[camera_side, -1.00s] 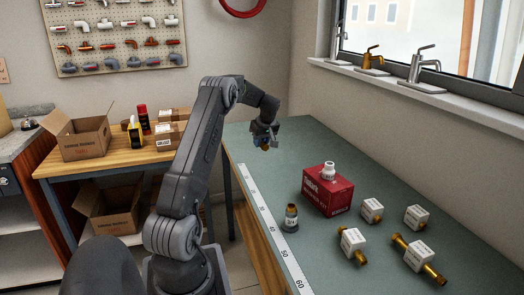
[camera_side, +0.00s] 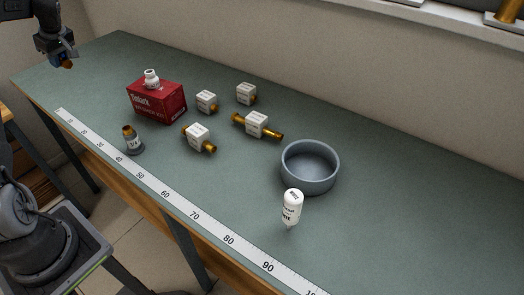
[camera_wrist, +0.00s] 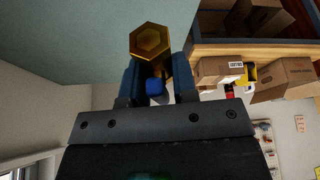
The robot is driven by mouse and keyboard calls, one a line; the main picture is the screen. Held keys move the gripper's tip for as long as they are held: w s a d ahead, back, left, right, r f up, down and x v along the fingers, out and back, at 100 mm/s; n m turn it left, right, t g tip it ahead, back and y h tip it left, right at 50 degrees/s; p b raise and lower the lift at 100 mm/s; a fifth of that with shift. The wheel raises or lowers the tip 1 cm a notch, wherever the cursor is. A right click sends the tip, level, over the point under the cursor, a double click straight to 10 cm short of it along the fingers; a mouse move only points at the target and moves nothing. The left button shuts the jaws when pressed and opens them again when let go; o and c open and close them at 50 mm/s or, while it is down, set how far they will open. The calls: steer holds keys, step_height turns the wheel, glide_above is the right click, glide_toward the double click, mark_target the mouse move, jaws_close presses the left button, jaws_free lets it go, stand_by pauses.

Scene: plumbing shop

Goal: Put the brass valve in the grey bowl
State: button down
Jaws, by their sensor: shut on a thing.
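My gripper (camera_side: 58,58) is at the top left of the side view, above the far left end of the green bench. It is shut on a brass piece with a hexagonal end, which I take to be the brass valve (camera_side: 67,64). In the wrist view the valve's hex end (camera_wrist: 150,41) sticks out past the fingers (camera_wrist: 158,85), with a blue part between them. The grey bowl (camera_side: 310,185) stands on the bench right of centre, well away from my gripper, and looks empty.
Several white labelled blocks with brass ends (camera_side: 257,123) lie between my gripper and the bowl. A red box (camera_side: 157,104) carries a small white bottle (camera_side: 151,77). The bench right of the bowl is clear.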

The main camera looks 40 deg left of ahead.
steer(key=w+d+r+m+t, duration=0.15)
steer(key=w+d+m, duration=0.35)
steer(key=w+d, duration=0.9)
steer(key=m+t+h, duration=0.4)
steer(key=m, duration=1.1)
glide_above(312, 167)
steer(key=s, duration=0.2)
steer(key=f, duration=1.2)
steer(key=shift+w+f, duration=0.15)
steer(key=shift+w, duration=0.1)
steer(key=shift+f, duration=2)
